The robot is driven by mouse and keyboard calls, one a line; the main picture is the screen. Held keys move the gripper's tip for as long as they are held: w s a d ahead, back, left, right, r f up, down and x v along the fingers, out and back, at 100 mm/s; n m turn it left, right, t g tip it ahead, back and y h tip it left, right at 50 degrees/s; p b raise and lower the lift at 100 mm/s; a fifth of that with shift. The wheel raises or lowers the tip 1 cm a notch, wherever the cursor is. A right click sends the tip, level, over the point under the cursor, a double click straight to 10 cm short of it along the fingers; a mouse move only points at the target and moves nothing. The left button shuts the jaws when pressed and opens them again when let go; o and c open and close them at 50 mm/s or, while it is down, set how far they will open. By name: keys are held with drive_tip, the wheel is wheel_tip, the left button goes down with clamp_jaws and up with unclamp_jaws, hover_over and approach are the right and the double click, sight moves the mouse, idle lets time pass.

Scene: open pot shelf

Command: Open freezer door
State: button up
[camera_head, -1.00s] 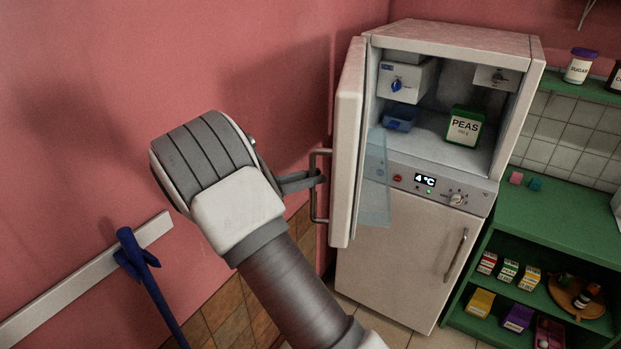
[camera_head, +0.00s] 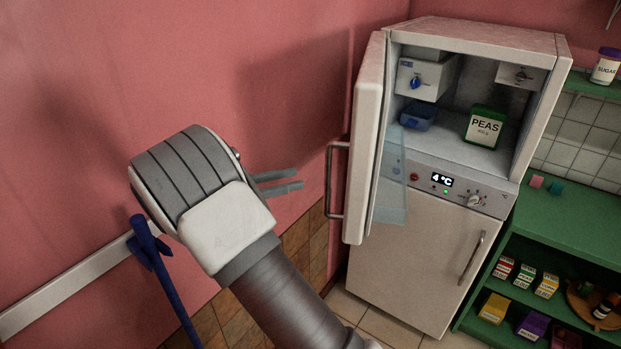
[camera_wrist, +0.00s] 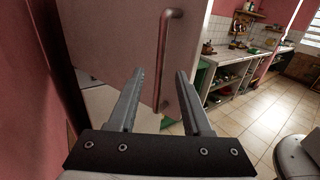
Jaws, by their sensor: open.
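The freezer door (camera_head: 365,150) is the upper door of the white fridge (camera_head: 413,250) and stands swung wide open to the left. Its metal handle (camera_head: 331,180) is on the door's outer face. My gripper (camera_head: 300,180) is open and empty, a little to the left of the handle and apart from it. In the wrist view the fingers (camera_wrist: 160,75) point at the door (camera_wrist: 105,40), and the handle (camera_wrist: 163,60) appears between and beyond them. The freezer compartment is in view, with a green PEAS box (camera_head: 485,127) inside.
A pink wall (camera_head: 200,60) is close on the left. A blue pole-like tool (camera_head: 165,275) leans by the white rail (camera_head: 70,280). A green shelf (camera_head: 570,215) with several small boxes stands right of the fridge. Tiled floor is open at the right of the wrist view.

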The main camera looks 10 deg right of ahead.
drive_tip(key=a, duration=0.2)
drive_tip(key=shift+s+a, duration=0.2)
drive_tip(key=shift+a, duration=0.1)
